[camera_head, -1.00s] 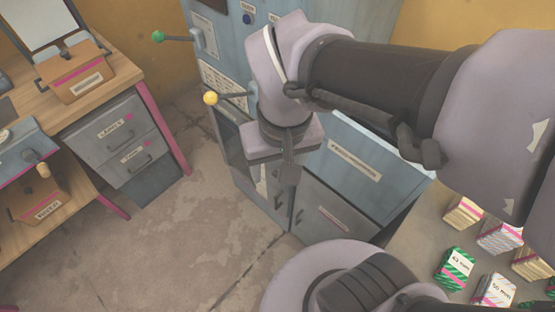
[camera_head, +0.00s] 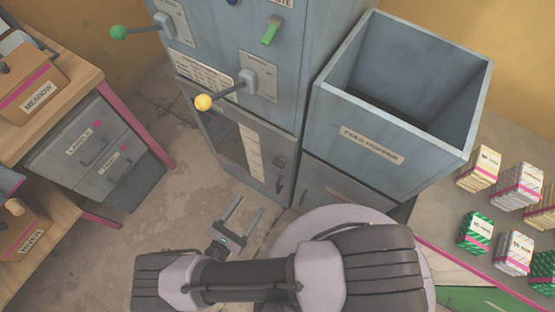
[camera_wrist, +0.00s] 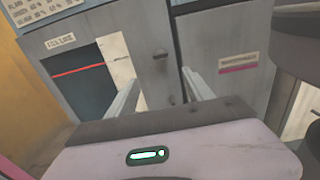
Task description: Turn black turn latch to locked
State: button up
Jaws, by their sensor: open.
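The black turn latch (camera_head: 280,177) is a small dark piece on the right side of the grey lower door (camera_head: 225,145) of the press. It also shows in the wrist view (camera_wrist: 160,51), small, and I cannot tell its exact turn position. My gripper (camera_head: 250,204) is open and empty, low in front of the door. Its two fingers point toward the press. In the wrist view my gripper (camera_wrist: 160,78) has its fingertips below the latch and to either side of it, apart from it.
A yellow-knobbed lever (camera_head: 203,102) sticks out above the door and a green-knobbed lever (camera_head: 118,32) sits higher left. The open feed hopper (camera_head: 390,130) stands at right. Boxes (camera_head: 479,167) lie on the right table. The wooden desk (camera_head: 85,95) is left, with clear floor between.

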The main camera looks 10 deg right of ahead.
aim_at(280, 162)
jog(key=b+x, duration=0.1)
jog(key=x, duration=1.5)
jog(key=shift+w+d, duration=0.25)
jog(key=shift+r, duration=0.1)
grip_shut()
